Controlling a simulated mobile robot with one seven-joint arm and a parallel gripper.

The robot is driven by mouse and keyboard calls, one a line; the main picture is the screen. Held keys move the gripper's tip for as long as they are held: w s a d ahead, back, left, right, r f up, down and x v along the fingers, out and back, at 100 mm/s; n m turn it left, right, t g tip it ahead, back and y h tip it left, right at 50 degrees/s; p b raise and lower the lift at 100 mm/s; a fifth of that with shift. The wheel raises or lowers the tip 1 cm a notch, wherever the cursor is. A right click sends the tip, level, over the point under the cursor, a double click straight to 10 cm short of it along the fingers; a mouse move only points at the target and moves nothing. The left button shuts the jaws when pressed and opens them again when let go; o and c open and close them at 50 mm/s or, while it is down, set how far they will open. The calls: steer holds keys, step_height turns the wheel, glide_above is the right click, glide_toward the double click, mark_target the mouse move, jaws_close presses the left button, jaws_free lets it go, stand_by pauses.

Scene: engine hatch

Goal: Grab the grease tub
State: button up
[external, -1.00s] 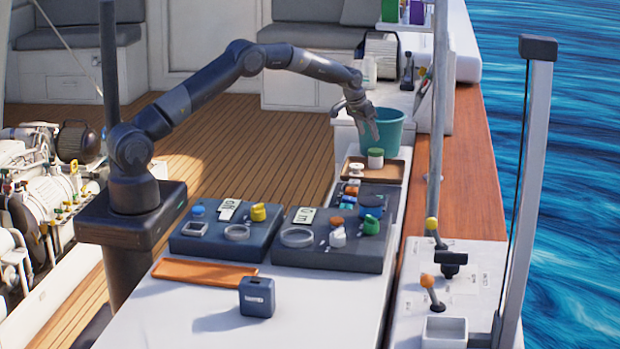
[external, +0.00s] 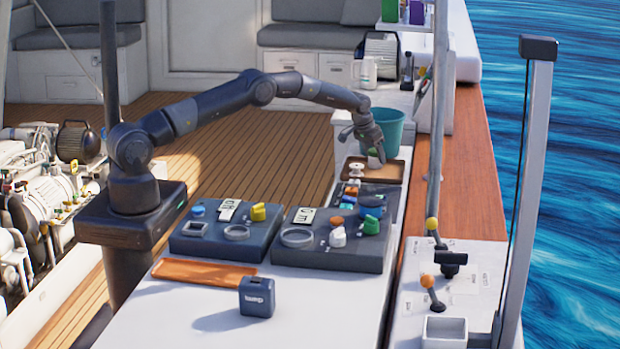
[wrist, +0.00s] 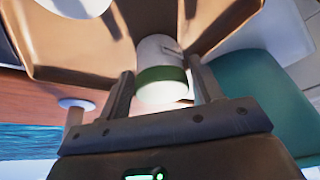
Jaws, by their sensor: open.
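My gripper (external: 374,151) is open and pointed down around the tub.
A teal bucket (external: 392,126) stands close behind the tray; it also shows in the wrist view (wrist: 252,100). A small white spool-like item (external: 355,169) is by the tray's left. Dark trays with several parts (external: 330,255) lie nearer. A metal pole (external: 438,120) rises at the right.

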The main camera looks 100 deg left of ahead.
steer(key=shift+x, duration=0.85)
steer(key=shift+c, duration=0.2)
steer(key=c, duration=0.8)
